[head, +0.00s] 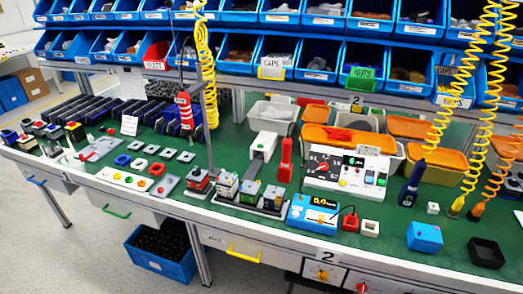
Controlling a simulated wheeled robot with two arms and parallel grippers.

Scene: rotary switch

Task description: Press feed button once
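A white control panel (335,184) stands on the green workbench right of the middle. It has a black dial face (322,163), a black meter area to the right and several small coloured buttons. A white machine with a grey chute (263,146) stands left of it. A blue device with a small display (312,212) sits in front near the bench edge. The button labels are too small to read, so I cannot tell which one is the feed button. Neither of my grippers shows in the head view.
Several small block fixtures (250,192) line the front edge. A red upright tool (285,160) stands beside the panel. Orange-lidded bins (345,139) stand behind it. Yellow coiled cords (208,75) hang from above. Blue bins fill the shelves. The floor in front is partly clear.

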